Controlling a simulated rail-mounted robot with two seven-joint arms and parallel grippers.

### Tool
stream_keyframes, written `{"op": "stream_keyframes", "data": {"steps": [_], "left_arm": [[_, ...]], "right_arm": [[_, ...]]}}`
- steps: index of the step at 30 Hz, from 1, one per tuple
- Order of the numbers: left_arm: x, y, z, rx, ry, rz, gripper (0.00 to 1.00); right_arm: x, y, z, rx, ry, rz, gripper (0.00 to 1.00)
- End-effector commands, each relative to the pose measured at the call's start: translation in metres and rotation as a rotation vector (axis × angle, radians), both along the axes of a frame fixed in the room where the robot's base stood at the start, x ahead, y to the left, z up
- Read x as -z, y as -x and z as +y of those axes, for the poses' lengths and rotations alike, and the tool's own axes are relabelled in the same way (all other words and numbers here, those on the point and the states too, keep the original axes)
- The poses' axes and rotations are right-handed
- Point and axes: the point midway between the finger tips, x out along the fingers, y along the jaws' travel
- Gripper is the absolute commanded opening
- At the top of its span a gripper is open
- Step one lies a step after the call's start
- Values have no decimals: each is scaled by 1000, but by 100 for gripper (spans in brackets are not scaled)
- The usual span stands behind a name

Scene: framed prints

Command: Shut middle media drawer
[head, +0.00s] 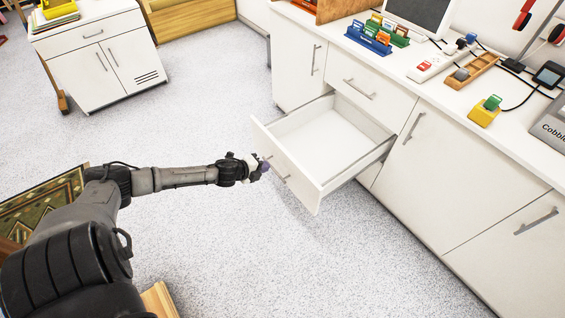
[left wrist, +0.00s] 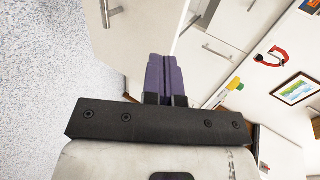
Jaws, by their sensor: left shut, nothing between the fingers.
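The middle media drawer (head: 318,145) is white and pulled well out of the cabinet in the head view. Its inside looks empty. Its front panel (head: 288,172) faces the lower left and carries a metal handle. My left gripper (head: 266,166) is shut and empty, at the outer face of this front, near the handle; I cannot tell whether it touches. In the left wrist view the purple fingers (left wrist: 165,78) are together with a white panel and a handle (left wrist: 108,12) close by. My right gripper is not in view.
A closed drawer (head: 372,85) sits above the open one, with cabinet doors (head: 430,150) on the right. The countertop holds a media rack (head: 372,38), a wooden tray (head: 470,72) and a yellow block (head: 484,112). The speckled floor (head: 200,120) around the drawer is clear.

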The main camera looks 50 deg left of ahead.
Motion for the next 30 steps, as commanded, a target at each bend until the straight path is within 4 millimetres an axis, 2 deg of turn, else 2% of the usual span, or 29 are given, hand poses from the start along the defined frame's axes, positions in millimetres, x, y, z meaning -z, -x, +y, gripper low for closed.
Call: {"op": "stream_keyframes", "data": {"steps": [1, 10, 15, 21, 30], "left_arm": [[8, -9, 1, -1, -3, -3, 0], [29, -47, 2, -3, -2, -2, 0], [28, -65, 2, -2, -2, -3, 0], [28, -79, 1, -2, -1, -1, 0], [27, -87, 2, -3, -1, 1, 0]], "right_arm": [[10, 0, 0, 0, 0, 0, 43], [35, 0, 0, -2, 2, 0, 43], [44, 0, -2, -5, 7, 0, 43], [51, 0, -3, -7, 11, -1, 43], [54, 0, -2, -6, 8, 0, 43]]}}
